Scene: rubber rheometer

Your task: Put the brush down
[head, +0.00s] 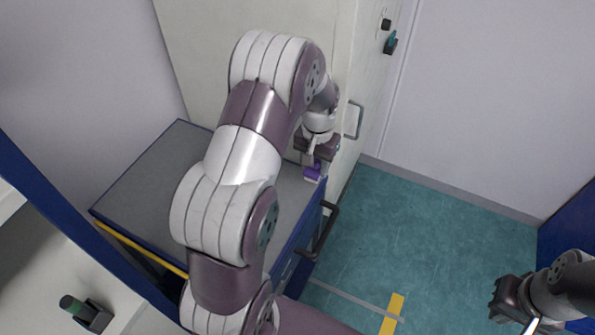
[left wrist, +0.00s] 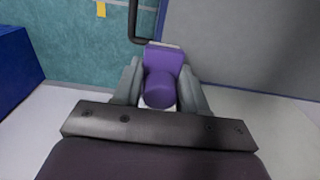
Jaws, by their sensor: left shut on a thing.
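The purple brush (head: 313,173) is between the fingers of my left gripper (head: 316,160), at the right edge of the grey cabinet top. In the left wrist view the brush (left wrist: 160,76) sits between the two grey fingers of my left gripper (left wrist: 159,92), which is shut on it. A pale strip shows at the brush's far end. I cannot tell whether the brush touches the top. My right gripper (head: 505,301) is at the lower right, over the floor and away from the brush; its fingers are too unclear to read.
The grey top of the blue cabinet (head: 150,185) has clear room left of my left arm. A dark handle (head: 322,230) sticks out from the cabinet's front. A tall white cabinet (head: 205,60) with a grey handle (head: 354,120) stands behind. Green floor (head: 430,230) lies to the right.

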